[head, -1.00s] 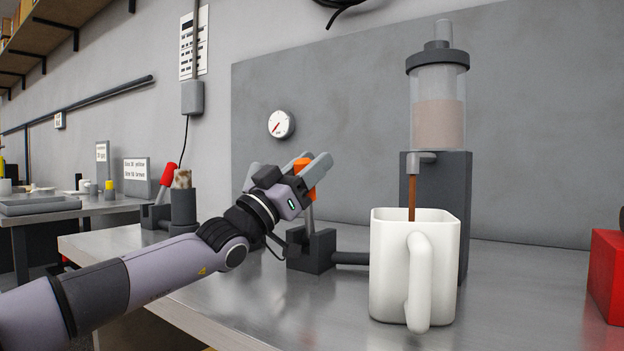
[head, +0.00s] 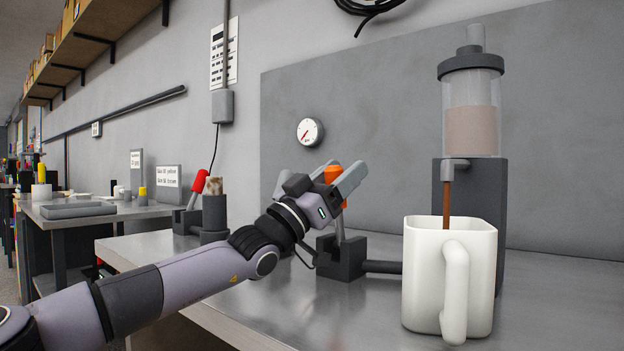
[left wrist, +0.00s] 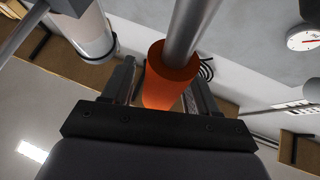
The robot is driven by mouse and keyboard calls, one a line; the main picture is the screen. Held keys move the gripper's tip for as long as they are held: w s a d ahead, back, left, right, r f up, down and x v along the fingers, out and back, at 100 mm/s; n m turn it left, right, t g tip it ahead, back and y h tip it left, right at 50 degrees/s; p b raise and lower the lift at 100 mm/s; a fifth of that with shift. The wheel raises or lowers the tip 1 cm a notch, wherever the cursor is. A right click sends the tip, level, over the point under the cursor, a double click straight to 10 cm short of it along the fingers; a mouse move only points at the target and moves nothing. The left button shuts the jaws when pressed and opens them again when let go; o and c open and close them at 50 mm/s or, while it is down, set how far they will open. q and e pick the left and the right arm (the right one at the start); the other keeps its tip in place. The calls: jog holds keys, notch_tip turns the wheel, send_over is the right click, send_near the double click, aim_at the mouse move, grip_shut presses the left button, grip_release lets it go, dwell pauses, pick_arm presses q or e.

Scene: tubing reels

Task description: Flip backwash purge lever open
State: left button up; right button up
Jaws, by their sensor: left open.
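A lever with an orange grip (head: 334,175) stands nearly upright on a dark valve block (head: 341,262) on the metal bench. My left gripper (head: 347,178) is at the orange grip, its two grey fingers open on either side of it. In the left wrist view the orange grip (left wrist: 168,88) and its grey rod show between the spread fingers (left wrist: 162,84); I cannot tell whether they touch it. A second lever with a red grip (head: 199,182) leans on another dark block farther left. No label shows which is the backwash purge lever. My right gripper is out of view.
A white mug (head: 425,285) stands right of the valve block, under a brown stream from a clear cylinder (head: 472,115) on a dark stand. A pipe (head: 382,267) runs from the block towards the mug. A round gauge (head: 309,132) hangs behind.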

pick_arm(q)
jog(key=shift+v, duration=0.75)
jog(key=s+a+b, duration=0.2)
jog(key=s+a, duration=0.6)
jog(key=a, duration=0.2)
jog(key=shift+a+f+b, duration=0.25)
jog(key=shift+f+b, duration=0.05)
jog(key=shift+f, duration=0.1)
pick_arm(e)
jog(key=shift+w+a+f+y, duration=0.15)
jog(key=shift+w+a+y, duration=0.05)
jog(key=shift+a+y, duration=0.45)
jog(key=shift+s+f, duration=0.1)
